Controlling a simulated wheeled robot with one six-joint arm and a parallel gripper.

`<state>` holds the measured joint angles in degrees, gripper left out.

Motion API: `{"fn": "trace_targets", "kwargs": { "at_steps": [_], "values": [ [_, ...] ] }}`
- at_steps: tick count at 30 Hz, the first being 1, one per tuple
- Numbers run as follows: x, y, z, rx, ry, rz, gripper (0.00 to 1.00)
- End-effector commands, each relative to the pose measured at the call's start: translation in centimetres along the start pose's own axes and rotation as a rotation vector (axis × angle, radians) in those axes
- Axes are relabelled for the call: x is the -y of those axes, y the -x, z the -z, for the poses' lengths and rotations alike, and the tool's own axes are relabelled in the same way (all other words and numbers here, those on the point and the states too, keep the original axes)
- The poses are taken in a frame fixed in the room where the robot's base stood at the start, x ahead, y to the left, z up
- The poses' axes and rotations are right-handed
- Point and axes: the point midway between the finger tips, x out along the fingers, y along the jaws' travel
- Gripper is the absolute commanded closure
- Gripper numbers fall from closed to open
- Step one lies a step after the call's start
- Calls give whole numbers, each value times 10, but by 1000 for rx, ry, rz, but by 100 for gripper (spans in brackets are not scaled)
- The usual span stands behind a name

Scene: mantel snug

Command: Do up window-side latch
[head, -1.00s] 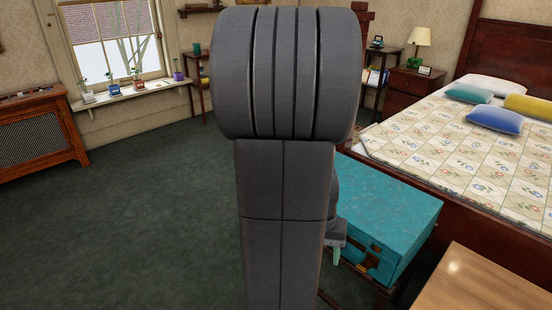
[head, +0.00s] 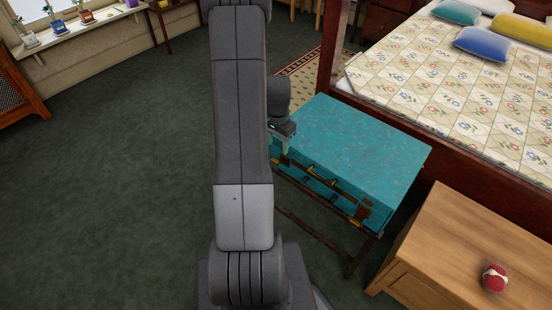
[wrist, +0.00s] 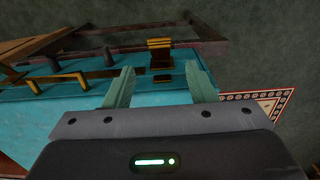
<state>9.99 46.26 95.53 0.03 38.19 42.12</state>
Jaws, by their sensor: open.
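A teal suitcase (head: 365,145) lies with its lid down on a dark folding stand at the foot of the bed. The window-side latch (wrist: 160,52), brass on a dark plate, is on its front face near the end by the rug. In the head view it is largely hidden by my gripper (head: 282,142). My gripper (wrist: 160,70) is open and empty, its two green fingers pointing at the front face, with the latch between and beyond the tips. I cannot tell whether they touch it, or whether the latch is fastened. The other latch (head: 362,212) is at the right end.
The suitcase handle (wrist: 65,77) with brass mounts is beside the latch. The stand's dark rail (wrist: 135,46) runs below the case. The bed (head: 440,80) is behind; carpet (head: 120,180) is clear at left.

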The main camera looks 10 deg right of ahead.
Motion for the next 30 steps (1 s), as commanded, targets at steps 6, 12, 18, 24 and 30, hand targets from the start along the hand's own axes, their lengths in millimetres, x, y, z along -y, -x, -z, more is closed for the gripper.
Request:
{"fn": "trace_targets", "kwargs": {
  "at_steps": [6,12,18,24,30],
  "values": [
    [-1,-46,-1,3,1,-3,49],
    [0,-74,-1,2,2,-1,49],
    [0,-86,-1,0,2,0,49],
    [0,-88,0,0,2,0,49],
    [0,-88,0,0,2,0,69]
  ]
}}
